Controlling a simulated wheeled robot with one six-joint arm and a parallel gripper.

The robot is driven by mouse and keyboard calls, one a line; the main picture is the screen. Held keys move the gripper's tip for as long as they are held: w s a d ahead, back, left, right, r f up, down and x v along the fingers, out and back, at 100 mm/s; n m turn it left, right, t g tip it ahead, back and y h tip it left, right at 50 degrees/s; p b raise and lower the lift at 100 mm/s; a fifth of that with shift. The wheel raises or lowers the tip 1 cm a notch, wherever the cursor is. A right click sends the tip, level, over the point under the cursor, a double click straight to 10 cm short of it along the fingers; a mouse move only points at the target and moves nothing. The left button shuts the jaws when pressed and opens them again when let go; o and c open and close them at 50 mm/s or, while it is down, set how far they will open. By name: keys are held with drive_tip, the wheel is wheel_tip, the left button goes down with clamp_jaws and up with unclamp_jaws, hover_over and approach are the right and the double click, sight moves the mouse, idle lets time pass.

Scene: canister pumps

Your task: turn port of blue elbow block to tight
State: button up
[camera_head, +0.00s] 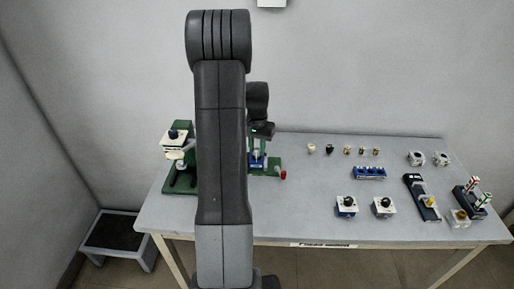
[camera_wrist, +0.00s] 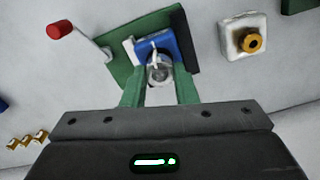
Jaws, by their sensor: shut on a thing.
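The blue elbow block (camera_wrist: 158,42) sits on a green base (camera_wrist: 118,68) in the wrist view; a small part of the blue block shows in the head view (camera_head: 256,163), under my gripper. The block's port (camera_wrist: 160,72) is a round silvery piece facing the wrist camera. My gripper (camera_wrist: 159,84) has its two green fingers on either side of the port and is shut on it. Its fingertips partly hide the port's sides, and I cannot read how tight the port is. My arm hides part of the green base in the head view.
A red-knobbed crank (camera_wrist: 60,29) sticks out beside the green base. A green stand with a white top (camera_head: 174,140) is left of my arm. The grey table (camera_head: 300,218) holds a blue rack (camera_head: 369,172), two white blocks with black knobs and several small fittings on the right.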

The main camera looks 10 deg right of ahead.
sight(257, 149)
idle(0.3)
drive_tip(key=o, duration=1)
drive_tip(key=shift+r, duration=0.1)
wheel_tip(257, 149, up, 14)
drive_tip(key=shift+f+b, duration=0.15)
drive_tip(key=shift+b, duration=0.2)
drive_tip(key=shift+f, duration=0.1)
wheel_tip(257, 149, down, 14)
drive_tip(key=shift+r+p, duration=0.15)
drive_tip(key=shift+p, duration=0.25)
